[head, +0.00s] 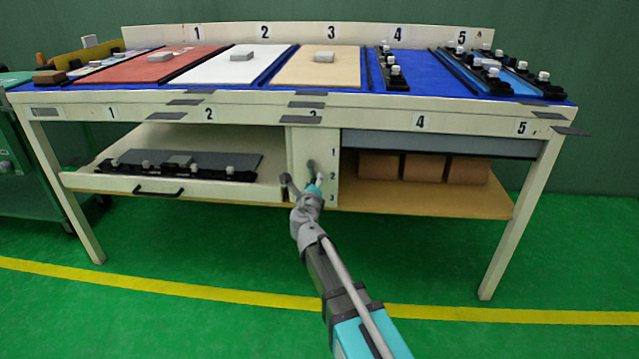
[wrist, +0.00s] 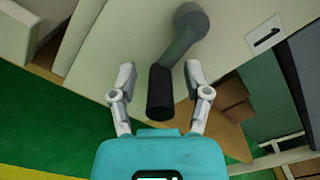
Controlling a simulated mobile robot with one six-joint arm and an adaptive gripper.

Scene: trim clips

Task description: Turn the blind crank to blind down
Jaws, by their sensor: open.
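The blind crank is on the cream panel under the table, with a grey arm (wrist: 182,42) and a black handle (wrist: 160,95) in the wrist view. In the head view the crank (head: 311,166) is small and partly hidden by my arm. My gripper (wrist: 159,72) is open, with one finger on each side of the handle and visible gaps to both. In the head view my gripper (head: 304,186) is at the panel. The grey blind (head: 440,145) covers only the top of the right compartment, above brown boxes (head: 425,168).
The cream panel (head: 329,188) carries the marks 1, 2, 3. A pulled-out drawer (head: 225,193) with a grey plate is to the left. The wooden shelf (head: 425,201) is to the right. The table top holds coloured boards. Green floor in front is clear.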

